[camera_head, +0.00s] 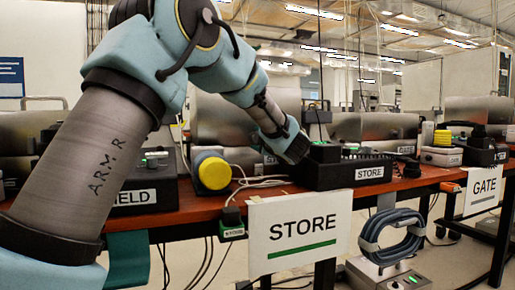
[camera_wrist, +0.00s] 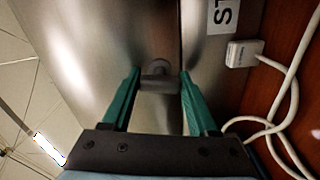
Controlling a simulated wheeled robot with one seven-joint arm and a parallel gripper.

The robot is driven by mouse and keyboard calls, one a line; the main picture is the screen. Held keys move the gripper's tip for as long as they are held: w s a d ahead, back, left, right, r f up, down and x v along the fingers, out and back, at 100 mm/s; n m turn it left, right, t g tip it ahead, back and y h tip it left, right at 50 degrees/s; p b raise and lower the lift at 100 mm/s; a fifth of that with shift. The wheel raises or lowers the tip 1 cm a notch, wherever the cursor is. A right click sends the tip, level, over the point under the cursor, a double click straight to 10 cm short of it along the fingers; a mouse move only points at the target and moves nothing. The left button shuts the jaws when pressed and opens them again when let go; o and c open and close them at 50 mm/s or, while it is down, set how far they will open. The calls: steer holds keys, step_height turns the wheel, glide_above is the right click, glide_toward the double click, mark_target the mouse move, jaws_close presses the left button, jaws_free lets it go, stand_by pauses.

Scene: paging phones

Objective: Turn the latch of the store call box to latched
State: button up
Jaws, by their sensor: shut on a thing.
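Which way the latch is turned is hard to tell. In the head view my gripper (camera_head: 291,147) reaches behind the black STORE-labelled unit (camera_head: 335,174); its fingers and the latch are hidden there.
A white plug block (camera_wrist: 243,53) and loose white cable (camera_wrist: 285,95) lie beside the case. A yellow round button (camera_head: 214,173) stands left of the black unit. A STORE sign (camera_head: 300,232) hangs on the table front. The GATE station (camera_head: 480,190) is at the right.

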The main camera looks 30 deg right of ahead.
steer(key=shift+f+n+b, duration=0.15)
steer(key=shift+n+b, duration=0.75)
steer(key=shift+n, duration=0.3)
steer(key=o, duration=1.4)
steer(key=s, duration=0.3)
steer(key=s+a+p, duration=0.1)
steer(key=s, duration=0.6)
steer(key=shift+s+a+p, duration=0.2)
steer(key=shift+s+p, duration=0.2)
